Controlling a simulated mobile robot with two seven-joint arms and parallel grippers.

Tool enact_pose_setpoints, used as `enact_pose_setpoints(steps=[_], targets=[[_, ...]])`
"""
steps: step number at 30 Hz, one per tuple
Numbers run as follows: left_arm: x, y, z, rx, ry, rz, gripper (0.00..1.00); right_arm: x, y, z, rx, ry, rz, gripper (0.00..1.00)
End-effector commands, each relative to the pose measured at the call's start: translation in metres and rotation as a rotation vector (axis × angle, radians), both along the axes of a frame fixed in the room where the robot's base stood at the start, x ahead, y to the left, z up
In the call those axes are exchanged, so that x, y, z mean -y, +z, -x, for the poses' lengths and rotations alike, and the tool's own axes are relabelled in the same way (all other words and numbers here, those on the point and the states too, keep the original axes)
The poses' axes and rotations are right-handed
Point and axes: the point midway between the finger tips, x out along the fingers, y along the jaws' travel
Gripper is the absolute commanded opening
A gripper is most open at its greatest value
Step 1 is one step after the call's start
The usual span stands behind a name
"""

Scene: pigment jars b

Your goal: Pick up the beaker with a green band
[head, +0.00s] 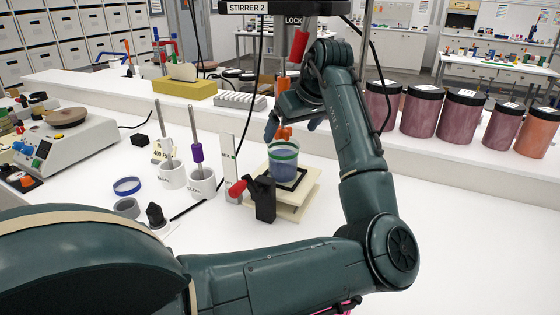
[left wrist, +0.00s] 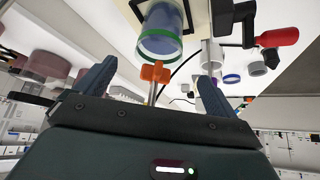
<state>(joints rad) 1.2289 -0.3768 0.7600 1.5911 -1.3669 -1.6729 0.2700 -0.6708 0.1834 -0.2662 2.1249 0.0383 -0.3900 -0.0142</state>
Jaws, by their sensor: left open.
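The beaker with a green band (head: 284,169) is clear with blue contents, upright on a dark pad on a cream stand. Its green-ringed rim also shows in the left wrist view (left wrist: 160,46). My left gripper (head: 292,128) is open above the beaker, its fingers apart from it and spread wide. In the left wrist view, my left gripper (left wrist: 157,72) has the orange stirrer paddle (left wrist: 155,73) between its fingers, with the beaker beyond. My right gripper is not in view.
The stirrer paddle (head: 284,133) hangs just above the beaker. A black clamp with a red knob (head: 238,188) stands close at the stand's left. White holders (head: 202,183) with upright rods are further left. Large pigment jars (head: 463,114) line the back right; the table at right is clear.

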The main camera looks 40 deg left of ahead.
Motion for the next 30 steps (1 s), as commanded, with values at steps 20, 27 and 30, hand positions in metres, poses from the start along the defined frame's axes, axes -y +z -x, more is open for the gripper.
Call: enact_pose_setpoints(steps=[20, 27, 30], targets=[[-0.031, -0.054, -0.011, 0.001, 0.001, 0.0, 0.95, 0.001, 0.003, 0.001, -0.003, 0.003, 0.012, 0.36], [-0.031, -0.054, -0.011, 0.0, 0.001, 0.0, 0.81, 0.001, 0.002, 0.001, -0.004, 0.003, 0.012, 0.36], [-0.031, -0.054, -0.011, 0.0, 0.001, 0.0, 0.73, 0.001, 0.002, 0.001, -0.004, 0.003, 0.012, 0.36]])
